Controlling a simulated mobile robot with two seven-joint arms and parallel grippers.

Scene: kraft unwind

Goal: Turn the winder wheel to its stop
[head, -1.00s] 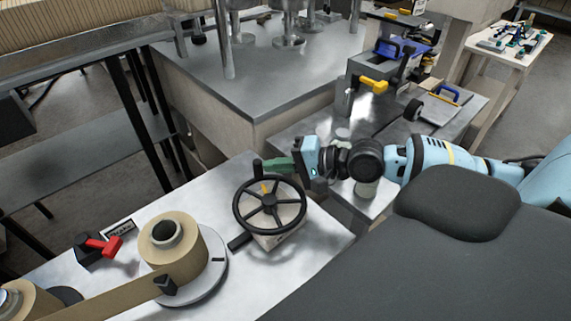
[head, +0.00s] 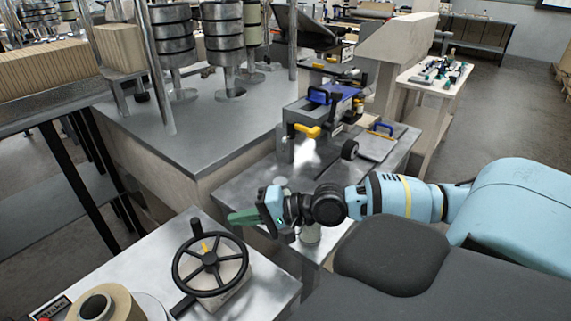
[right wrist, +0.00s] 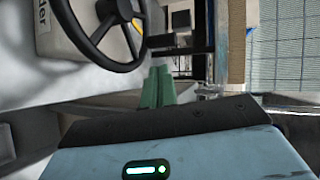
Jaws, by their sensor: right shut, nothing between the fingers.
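The winder wheel (head: 210,258) is a black spoked handwheel on a pale block, at the lower left of the head view. A dark upright knob (head: 196,227) stands on its far rim, and a yellow mark (head: 205,246) shows near the hub. My right gripper (head: 236,217), with green fingers, is shut and empty. It is just beyond the wheel's far right rim, apart from the knob. My left gripper is not in view.
A kraft roll (head: 105,303) is at the lower left edge, next to a brake label (head: 50,308). A metal bench (head: 255,190) with a yellow-handled device (head: 307,130) stands behind my right arm. A large metal-topped machine (head: 190,140) is at the back left.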

